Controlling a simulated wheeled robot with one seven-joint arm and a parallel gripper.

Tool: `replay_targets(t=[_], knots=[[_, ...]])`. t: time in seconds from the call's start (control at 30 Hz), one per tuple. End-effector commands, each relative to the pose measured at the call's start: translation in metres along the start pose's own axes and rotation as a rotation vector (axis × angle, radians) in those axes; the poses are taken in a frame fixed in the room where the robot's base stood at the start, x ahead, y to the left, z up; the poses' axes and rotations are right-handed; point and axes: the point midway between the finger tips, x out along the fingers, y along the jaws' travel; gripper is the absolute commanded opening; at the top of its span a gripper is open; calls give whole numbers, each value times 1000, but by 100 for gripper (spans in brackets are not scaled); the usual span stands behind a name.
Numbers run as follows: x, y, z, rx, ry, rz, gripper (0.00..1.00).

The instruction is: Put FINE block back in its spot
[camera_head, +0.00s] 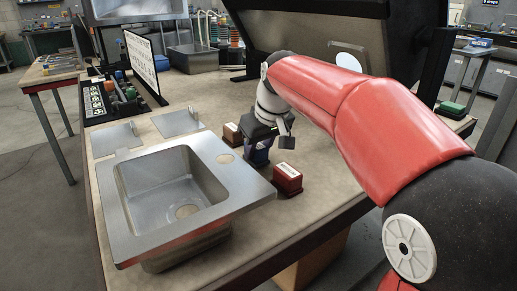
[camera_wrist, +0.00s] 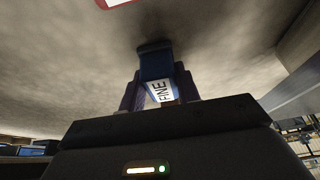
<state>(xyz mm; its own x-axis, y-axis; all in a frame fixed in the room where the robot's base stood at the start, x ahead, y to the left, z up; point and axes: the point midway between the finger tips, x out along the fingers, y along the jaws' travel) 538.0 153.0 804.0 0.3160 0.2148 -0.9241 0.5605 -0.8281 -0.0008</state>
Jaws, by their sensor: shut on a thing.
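The FINE block (camera_wrist: 157,66) is blue, with a white label reading FINE. My gripper (camera_wrist: 160,92) is shut on it, with a dark finger on each side. In the head view the blue block (camera_head: 258,155) hangs below my gripper (camera_head: 264,143), between a brown block and a red block, to the right of the sink. I cannot tell whether its underside touches the tabletop. No marked spot for it is clear in these frames.
The brown block (camera_head: 232,134) stands close left of my gripper, the red block (camera_head: 288,180) at front right. The metal sink (camera_head: 130,222) fills the table's left front. Two metal plates (camera_head: 117,139) lie behind it. Bare tabletop (camera_head: 325,165) lies to the right.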

Motion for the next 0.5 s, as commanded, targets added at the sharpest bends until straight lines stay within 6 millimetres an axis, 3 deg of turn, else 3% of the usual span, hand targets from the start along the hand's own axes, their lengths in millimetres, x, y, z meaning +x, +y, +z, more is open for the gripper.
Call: replay_targets(t=[0.33,0.37,0.5], knots=[[4,0,1,0,1,0,8],[2,0,1,0,1,0,36],[2,0,1,0,0,0,54]])
